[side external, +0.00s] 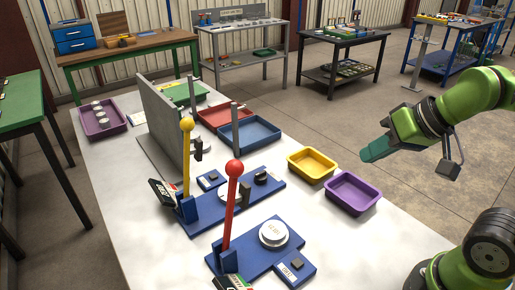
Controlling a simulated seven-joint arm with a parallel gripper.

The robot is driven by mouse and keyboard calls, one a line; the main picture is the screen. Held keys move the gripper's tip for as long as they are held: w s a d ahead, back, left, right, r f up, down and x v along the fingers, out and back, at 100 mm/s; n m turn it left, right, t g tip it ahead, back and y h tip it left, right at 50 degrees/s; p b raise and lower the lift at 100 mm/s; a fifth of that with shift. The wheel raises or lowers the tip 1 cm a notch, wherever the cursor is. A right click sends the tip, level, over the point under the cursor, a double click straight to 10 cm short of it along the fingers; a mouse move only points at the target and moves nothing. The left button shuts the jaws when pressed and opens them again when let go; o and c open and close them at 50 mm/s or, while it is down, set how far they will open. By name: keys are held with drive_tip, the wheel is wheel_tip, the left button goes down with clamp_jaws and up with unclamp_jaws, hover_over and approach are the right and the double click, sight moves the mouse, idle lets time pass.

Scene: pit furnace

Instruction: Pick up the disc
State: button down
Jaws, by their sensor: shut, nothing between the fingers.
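A white disc (274,232) with small dark markings lies on the front blue base plate (242,262), beside a lever with a red knob (233,168). Several smaller white discs sit in a purple tray (87,128) at the far left of the table. My gripper (365,155) has teal fingers and hangs in the air at the right, above and to the right of the yellow tray. Its fingers look shut with nothing held, well apart from any disc.
A yellow tray (292,166) and a purple tray (331,197) stand empty at the table's right edge. A second blue base (201,231) carries a yellow-knobbed lever (186,125). A grey upright panel (159,120) and two posts rise behind.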

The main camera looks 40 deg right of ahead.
drive_tip(key=shift+c, duration=0.8)
unclamp_jaws()
drive_tip(key=n+g+h, duration=0.2)
drive_tip(key=g, duration=0.5)
hover_over(274, 229)
wheel_tip(274, 229, down, 4)
drive_tip(key=f, duration=1.1)
drive_tip(key=shift+w+a+f, duration=0.15)
drive_tip(key=shift+a+f, duration=0.2)
drive_tip(key=shift+s+d+f, duration=0.1)
drive_tip(key=shift+d+f, duration=0.1)
drive_tip(key=shift+f, duration=1.2)
drive_tip(key=shift+s+d+f, duration=0.1)
drive_tip(key=shift+d+f, duration=0.05)
drive_tip(key=shift+f, duration=1.25)
